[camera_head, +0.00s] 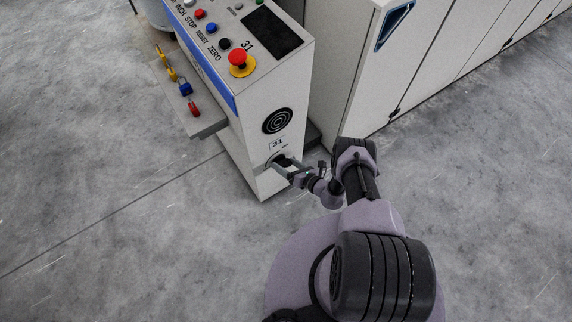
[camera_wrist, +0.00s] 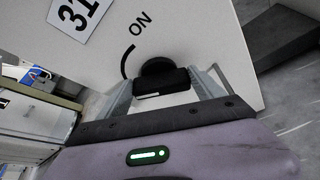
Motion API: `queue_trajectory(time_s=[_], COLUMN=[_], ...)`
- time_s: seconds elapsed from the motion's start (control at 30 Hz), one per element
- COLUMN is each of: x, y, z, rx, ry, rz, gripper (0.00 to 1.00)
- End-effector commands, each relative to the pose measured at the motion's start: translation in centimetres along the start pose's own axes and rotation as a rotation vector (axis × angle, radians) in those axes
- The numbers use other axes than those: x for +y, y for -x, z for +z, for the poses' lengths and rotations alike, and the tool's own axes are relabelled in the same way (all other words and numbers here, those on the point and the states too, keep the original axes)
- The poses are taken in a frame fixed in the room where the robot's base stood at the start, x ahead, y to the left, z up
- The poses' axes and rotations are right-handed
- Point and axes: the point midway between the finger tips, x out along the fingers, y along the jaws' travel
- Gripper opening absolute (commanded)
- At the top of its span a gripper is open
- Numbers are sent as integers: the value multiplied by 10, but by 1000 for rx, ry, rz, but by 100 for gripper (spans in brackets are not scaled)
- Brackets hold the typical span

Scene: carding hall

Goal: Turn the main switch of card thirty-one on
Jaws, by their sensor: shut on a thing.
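The control cabinet of card thirty-one (camera_head: 262,95) stands upright with its narrow side toward me. An "ON" mark (camera_wrist: 139,24) with a curved black line is printed beside the knob. My gripper (camera_wrist: 165,90) has its two grey fingers on either side of the knob's black handle and is shut on it. In the head view my gripper (camera_head: 285,164) reaches the cabinet's lower side and mostly hides the knob.
A red emergency stop button (camera_head: 238,57) on a yellow base and several push buttons are on the sloped top. A side shelf (camera_head: 205,127) carries yellow, blue and red padlocks. Pale machine panels (camera_head: 440,60) stand right behind. The grey floor around is clear.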

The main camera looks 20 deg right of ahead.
Motion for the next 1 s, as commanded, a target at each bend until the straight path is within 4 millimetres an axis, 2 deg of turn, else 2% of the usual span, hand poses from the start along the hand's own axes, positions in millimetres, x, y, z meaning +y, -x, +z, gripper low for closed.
queue_trajectory(time_s=[0.1,0.13,0.2,0.23,0.5,0.63,0.77,1.0], x=[0,0,0,0,0,0,0,1], y=[0,0,0,0,0,13,46,125], z=[1,1,1,1,1,2,5,6], rx=[-2,-2,-2,-2,-1,-1,-3,-6], ry=[-2,-2,-1,-1,0,-3,-5,-5], rz=[0,0,0,0,0,-3,-6,-7], gripper=[37,83,97,99,99,99,99,99])
